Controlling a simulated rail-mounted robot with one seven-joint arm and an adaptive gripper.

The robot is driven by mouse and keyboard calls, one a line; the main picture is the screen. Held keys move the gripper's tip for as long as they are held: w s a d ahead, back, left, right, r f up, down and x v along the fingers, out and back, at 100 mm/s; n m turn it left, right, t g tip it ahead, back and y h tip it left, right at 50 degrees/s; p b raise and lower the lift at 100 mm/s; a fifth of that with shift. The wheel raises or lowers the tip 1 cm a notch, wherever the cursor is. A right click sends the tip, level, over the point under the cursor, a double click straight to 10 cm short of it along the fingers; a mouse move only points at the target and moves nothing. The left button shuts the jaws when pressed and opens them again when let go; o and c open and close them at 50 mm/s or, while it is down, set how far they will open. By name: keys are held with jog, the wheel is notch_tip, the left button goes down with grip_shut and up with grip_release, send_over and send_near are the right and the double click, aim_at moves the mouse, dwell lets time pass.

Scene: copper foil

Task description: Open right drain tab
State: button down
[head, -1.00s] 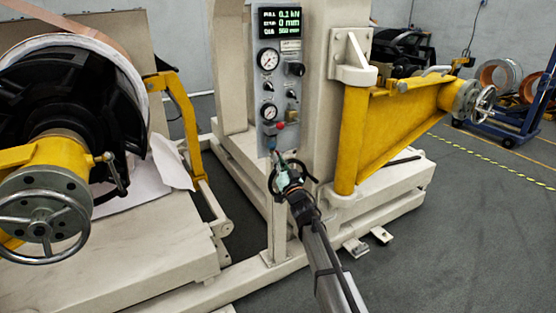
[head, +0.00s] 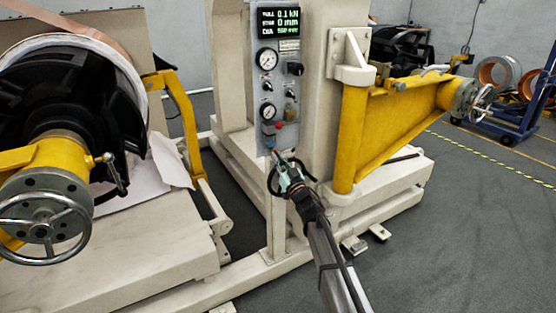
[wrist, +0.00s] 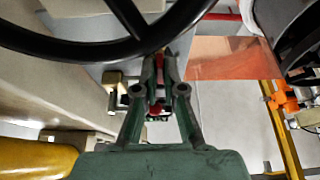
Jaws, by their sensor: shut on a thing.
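The control panel (head: 278,60) stands upright on the cream machine column, with gauges, knobs and a lit display. Near its bottom are a small red part (head: 279,125) and a blue part (head: 268,129). My gripper (head: 280,157) reaches up to the panel's lower end. In the wrist view its green fingers (wrist: 160,72) are close together, with a small red piece (wrist: 155,108) showing between them. This may be the right drain tab; the fingers hide most of it. I cannot make out the left tab.
A yellow swing arm (head: 405,115) stands right of the panel. A large reel with a handwheel (head: 42,228) is at the left. A dark curved bar (wrist: 80,45) crosses the wrist view close to the fingers. Open floor lies at the right.

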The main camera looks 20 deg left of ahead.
jog(key=c, duration=1.3)
grip_release()
jog(key=v, duration=1.2)
jog(key=shift+a, duration=0.1)
